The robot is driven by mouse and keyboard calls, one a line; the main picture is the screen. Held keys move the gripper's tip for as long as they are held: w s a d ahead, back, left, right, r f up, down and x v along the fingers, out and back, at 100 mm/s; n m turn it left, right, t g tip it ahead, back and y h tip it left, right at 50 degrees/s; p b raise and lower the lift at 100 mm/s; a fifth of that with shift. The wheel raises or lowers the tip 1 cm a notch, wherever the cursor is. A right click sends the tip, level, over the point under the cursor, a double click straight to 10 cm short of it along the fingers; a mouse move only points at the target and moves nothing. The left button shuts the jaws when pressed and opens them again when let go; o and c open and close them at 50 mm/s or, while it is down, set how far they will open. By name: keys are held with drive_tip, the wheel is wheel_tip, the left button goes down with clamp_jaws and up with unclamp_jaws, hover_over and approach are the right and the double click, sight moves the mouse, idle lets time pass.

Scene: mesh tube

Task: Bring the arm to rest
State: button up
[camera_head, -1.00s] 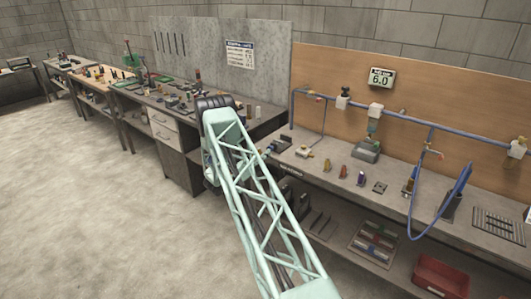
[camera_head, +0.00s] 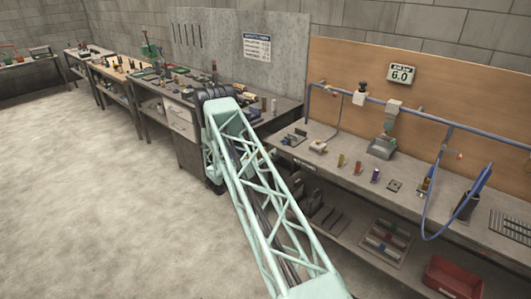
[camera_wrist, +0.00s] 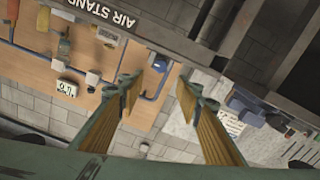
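My gripper (camera_wrist: 158,90) shows in the wrist view with its two yellow-padded fingers spread apart. Nothing is between the fingers; they hang in the air, with the bench and back wall seen upside down beyond them. In the head view my pale green lattice arm stretches from the bottom middle up to its dark joint near the grey bench. The gripper itself cannot be made out clearly there, and much of it is hidden by the arm.
The air bench (camera_head: 345,188) with its blue pipe (camera_head: 420,113), hanging hose and small parts lies to the right. A red bin (camera_head: 453,277) sits on its lower shelf. A grey bench with drawers (camera_head: 181,121) stands behind my arm. The floor (camera_head: 95,205) at left is clear.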

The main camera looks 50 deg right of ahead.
idle(0.4)
drive_tip(key=w+a+r+n+t+y+b, duration=0.1)
drive_tip(key=w+a+r+n+t+y, duration=0.2)
drive_tip(key=w+a+r, duration=0.7)
drive_tip(key=w+a+r+n+t+y+b, duration=0.1)
drive_tip(key=w+a+r+t+y, duration=0.2)
drive_tip(key=w+a+r+t, duration=0.6)
drive_tip(key=s+a+r+n+y+b, duration=0.15)
drive_tip(key=a+r+y, duration=0.25)
drive_tip(key=a+r, duration=0.7)
drive_tip(key=s+a+r+n+y, duration=0.25)
drive_tip(key=a+r, duration=0.55)
drive_tip(key=a, duration=0.6)
drive_tip(key=s+a+r+n+g+y+b, duration=0.1)
drive_tip(key=s+a+r+n+g+y, duration=0.15)
drive_tip(key=s+a, duration=0.95)
drive_tip(key=s+a+r+n+g+y+b, duration=0.1)
drive_tip(key=s+a+r+n+y, duration=0.2)
drive_tip(key=s+a, duration=0.85)
drive_tip(key=s+a+f+n+g, duration=0.1)
drive_tip(key=s+f+g, duration=0.1)
drive_tip(key=s, duration=1.7)
drive_tip(key=s+a+f+g+b, duration=0.1)
drive_tip(key=s+a+f+g, duration=0.1)
drive_tip(key=s, duration=1.7)
drive_tip(key=shift+s+f+n+b, duration=0.3)
drive_tip(key=shift+s+f+n, duration=0.1)
drive_tip(key=shift+f, duration=0.15)
